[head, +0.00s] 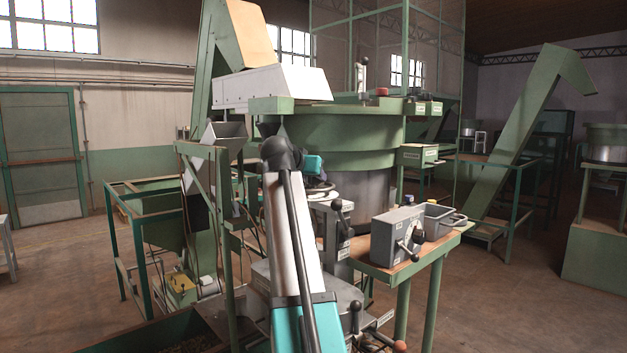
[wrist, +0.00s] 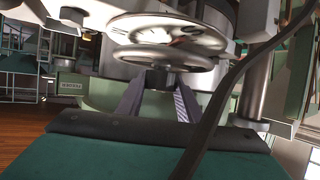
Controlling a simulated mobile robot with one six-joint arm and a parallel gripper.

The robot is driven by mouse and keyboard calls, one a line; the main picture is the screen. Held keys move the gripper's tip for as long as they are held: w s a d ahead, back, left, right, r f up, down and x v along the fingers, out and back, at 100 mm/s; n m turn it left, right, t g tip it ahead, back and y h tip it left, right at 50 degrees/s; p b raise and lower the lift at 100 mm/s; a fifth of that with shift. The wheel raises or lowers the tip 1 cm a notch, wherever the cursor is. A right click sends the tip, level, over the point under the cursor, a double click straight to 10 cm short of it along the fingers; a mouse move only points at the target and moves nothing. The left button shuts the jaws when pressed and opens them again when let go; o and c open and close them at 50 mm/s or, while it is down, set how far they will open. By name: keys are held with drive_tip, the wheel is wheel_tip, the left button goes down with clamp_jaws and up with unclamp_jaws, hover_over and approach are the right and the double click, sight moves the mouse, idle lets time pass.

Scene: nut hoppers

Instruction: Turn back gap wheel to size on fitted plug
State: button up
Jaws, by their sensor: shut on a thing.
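The gap wheel (wrist: 165,32) is a pale metal handwheel with a dial face, at the top middle of the wrist view. A second pale ring (wrist: 165,60) and a dark hub (wrist: 160,79) show below it. My gripper (wrist: 158,88) reaches up to the wheel's underside, one dark finger on each side of the hub, and is shut on the wheel. The exact contact is hard to make out. In the head view the wheel (head: 322,194) is a small pale disc beyond my arm, which hides part of it and the fingertips. I cannot pick out the plug.
The green hopper bowl (head: 345,135) stands behind the wheel. A side table (head: 400,267) at the right carries a grey dial box (head: 397,236) and a grey bin (head: 440,219). A metal column (wrist: 258,85) stands right of my gripper. A dark cable crosses the wrist view.

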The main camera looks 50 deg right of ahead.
drive_tip(key=shift+g, duration=0.3)
drive_tip(key=o, duration=1.1)
drive_tip(key=shift+c, duration=0.2)
drive_tip(key=b+v, duration=0.4)
drive_tip(key=v, duration=0.9)
drive_tip(key=shift+s+a, duration=0.15)
drive_tip(key=shift+a, duration=0.2)
drive_tip(key=shift+r, duration=0.2)
